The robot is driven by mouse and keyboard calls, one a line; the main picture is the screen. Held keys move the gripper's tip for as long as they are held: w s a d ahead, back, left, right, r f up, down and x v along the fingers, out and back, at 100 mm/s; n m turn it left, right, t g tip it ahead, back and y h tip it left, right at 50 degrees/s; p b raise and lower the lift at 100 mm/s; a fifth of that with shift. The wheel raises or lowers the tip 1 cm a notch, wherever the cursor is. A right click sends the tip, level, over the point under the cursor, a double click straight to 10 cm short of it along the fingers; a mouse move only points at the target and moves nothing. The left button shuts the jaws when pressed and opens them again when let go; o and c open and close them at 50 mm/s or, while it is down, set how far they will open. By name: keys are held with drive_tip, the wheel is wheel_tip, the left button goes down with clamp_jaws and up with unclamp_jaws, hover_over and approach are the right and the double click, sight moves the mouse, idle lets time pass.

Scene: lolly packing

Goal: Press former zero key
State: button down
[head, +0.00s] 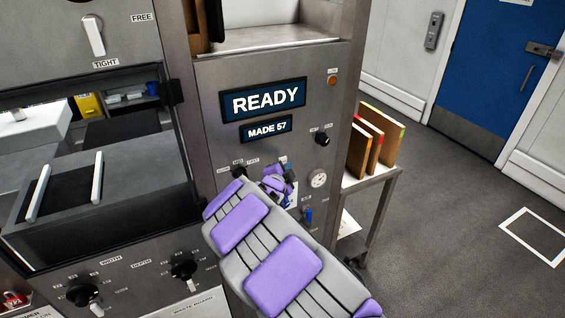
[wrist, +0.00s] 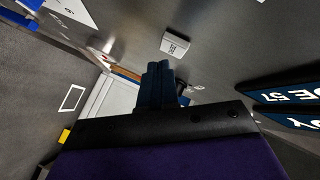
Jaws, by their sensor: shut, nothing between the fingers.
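My gripper (head: 277,184) is in front of the grey machine panel (head: 220,125), below the READY display (head: 264,98) and the MADE 57 display (head: 266,129). In the wrist view, its dark blue fingers (wrist: 159,70) are together and hold nothing. A small white block with dark lettering (wrist: 175,46), possibly the former zero key, stands on the panel just beyond the fingertips. I cannot read its lettering, and a gap to the fingers is hard to judge. The arm covers part of the panel in the head view.
A black knob (head: 322,139), an orange lamp (head: 332,81) and a round gauge (head: 318,179) are close by on the panel. A blue switch (head: 307,215) is below the gauge. A steel side table (head: 372,184) with upright boards stands right of the machine. Open floor lies further right.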

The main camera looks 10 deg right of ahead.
drive_tip(key=shift+w+a, duration=0.1)
drive_tip(key=shift+w+r+p, duration=0.1)
drive_tip(key=shift+w+p, duration=0.15)
drive_tip(key=shift+p, duration=0.05)
drive_tip(key=shift+w+a+p, duration=0.15)
drive_tip(key=shift+w+p, duration=0.15)
drive_tip(key=shift+w, duration=0.05)
idle(0.8)
drive_tip(key=shift+s+b, duration=0.15)
drive_tip(key=shift+b, duration=0.15)
drive_tip(key=shift+s+d+b, duration=0.3)
drive_tip(key=shift+s+b, duration=0.35)
drive_tip(key=shift+b, duration=0.05)
drive_tip(key=s+b, duration=0.1)
drive_tip(key=s+d+b, duration=0.1)
drive_tip(key=s+b, duration=0.2)
drive_tip(key=b, duration=0.1)
drive_tip(key=shift+s+d, duration=0.25)
drive_tip(key=shift+s, duration=0.1)
